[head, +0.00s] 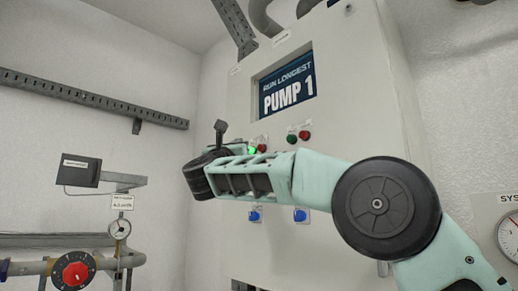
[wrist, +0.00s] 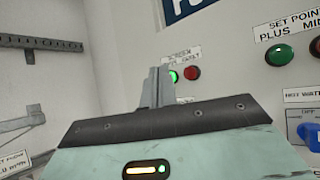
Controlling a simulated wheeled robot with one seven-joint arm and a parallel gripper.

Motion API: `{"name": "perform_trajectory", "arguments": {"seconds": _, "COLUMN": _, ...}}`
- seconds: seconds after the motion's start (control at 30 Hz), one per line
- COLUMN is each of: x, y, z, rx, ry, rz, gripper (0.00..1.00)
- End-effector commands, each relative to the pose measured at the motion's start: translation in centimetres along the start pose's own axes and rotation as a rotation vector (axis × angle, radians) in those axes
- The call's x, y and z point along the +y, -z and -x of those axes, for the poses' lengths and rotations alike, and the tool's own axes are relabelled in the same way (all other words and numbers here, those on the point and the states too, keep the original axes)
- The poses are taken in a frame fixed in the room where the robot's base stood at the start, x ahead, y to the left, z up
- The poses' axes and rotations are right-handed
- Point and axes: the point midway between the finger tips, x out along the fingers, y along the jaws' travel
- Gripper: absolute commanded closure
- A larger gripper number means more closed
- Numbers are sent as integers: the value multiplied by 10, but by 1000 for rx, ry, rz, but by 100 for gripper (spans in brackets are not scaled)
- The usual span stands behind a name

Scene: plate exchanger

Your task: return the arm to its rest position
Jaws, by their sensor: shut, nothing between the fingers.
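My gripper (head: 220,127) points up in front of the control cabinet (head: 355,130) in the head view, left of the lit green button (head: 252,151). In the wrist view, my gripper (wrist: 160,72) has its fingers together and holds nothing. It stands in front of the cabinet face, just left of a lit green button (wrist: 174,76) and a red button (wrist: 193,73). I cannot tell how far it is from the panel. My arm reaches across the cabinet from the lower right and hides part of its front.
The cabinet screen (head: 288,91) reads "RUN LONGEST PUMP 1". Blue knobs (head: 300,215) sit below my arm. A larger gauge (head: 510,237) is at right.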

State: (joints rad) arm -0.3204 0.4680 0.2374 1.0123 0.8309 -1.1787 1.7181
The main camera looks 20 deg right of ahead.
Motion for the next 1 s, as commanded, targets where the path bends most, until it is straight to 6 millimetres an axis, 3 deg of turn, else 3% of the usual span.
{"name": "perform_trajectory", "arguments": {"seconds": 0.33, "x": 2, "y": 0, "z": 1, "rx": 0, "ry": -10, "rz": 8, "gripper": 100}}
{"name": "perform_trajectory", "arguments": {"seconds": 0.47, "x": 25, "y": 1, "z": 17, "rx": -7, "ry": -133, "rz": 119, "gripper": 100}}
{"name": "perform_trajectory", "arguments": {"seconds": 0.57, "x": 60, "y": 7, "z": 50, "rx": -36, "ry": -333, "rz": 303, "gripper": 100}}
{"name": "perform_trajectory", "arguments": {"seconds": 0.73, "x": 112, "y": 30, "z": 136, "rx": -153, "ry": -724, "rz": 662, "gripper": 100}}
{"name": "perform_trajectory", "arguments": {"seconds": 0.87, "x": 129, "y": 54, "z": 211, "rx": -283, "ry": -991, "rz": 897, "gripper": 100}}
{"name": "perform_trajectory", "arguments": {"seconds": 1.0, "x": 127, "y": 83, "z": 292, "rx": -452, "ry": -1255, "rz": 1112, "gripper": 100}}
